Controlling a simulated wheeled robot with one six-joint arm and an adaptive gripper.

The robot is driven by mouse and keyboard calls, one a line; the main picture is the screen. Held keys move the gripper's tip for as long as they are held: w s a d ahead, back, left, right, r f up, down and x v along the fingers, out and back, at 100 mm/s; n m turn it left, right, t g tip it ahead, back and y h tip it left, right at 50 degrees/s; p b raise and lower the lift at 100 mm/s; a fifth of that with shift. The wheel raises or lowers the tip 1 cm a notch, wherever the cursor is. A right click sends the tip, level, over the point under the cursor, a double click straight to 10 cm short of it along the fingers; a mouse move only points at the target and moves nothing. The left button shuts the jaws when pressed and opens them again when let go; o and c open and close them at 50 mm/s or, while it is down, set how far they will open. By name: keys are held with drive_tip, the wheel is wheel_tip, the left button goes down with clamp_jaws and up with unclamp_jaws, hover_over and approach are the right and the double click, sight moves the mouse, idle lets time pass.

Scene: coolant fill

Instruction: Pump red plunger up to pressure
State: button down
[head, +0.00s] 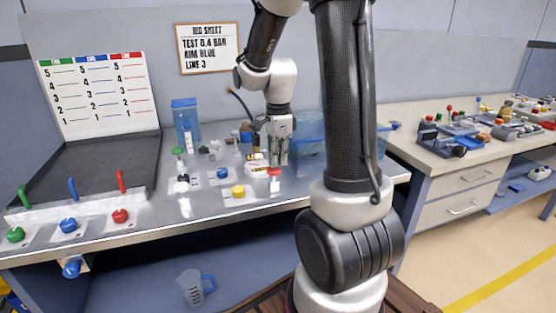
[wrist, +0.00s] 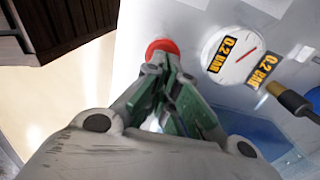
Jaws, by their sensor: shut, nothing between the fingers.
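The red plunger (head: 274,172) has a round red top on a white body near the bench's front edge. It also shows in the wrist view (wrist: 162,47), just beyond my fingertips. My gripper (head: 277,163) is shut and empty, pointing down right over the plunger; in the wrist view its green-grey fingers (wrist: 157,68) meet at the edge of the red top. I cannot tell whether they touch it. A round white gauge (wrist: 236,52) with a red needle stands beside it, with yellow labels reading 0.2 BAR.
A job sheet (head: 208,48) on the wall reads test 0.4 bar, aim blue, line 3. A blue clear tank (head: 310,150) stands right of my gripper. Yellow (head: 238,191) and blue (head: 222,173) knobs sit left. A black hose end (wrist: 290,98) lies near the gauge.

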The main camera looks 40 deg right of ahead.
sight(278, 168)
drive_tip(key=shift+f, duration=0.25)
drive_tip(key=shift+s+f, duration=0.1)
drive_tip(key=shift+f, duration=1.35)
drive_tip(key=shift+r, duration=0.55)
wheel_tip(278, 168, up, 13)
idle(0.9)
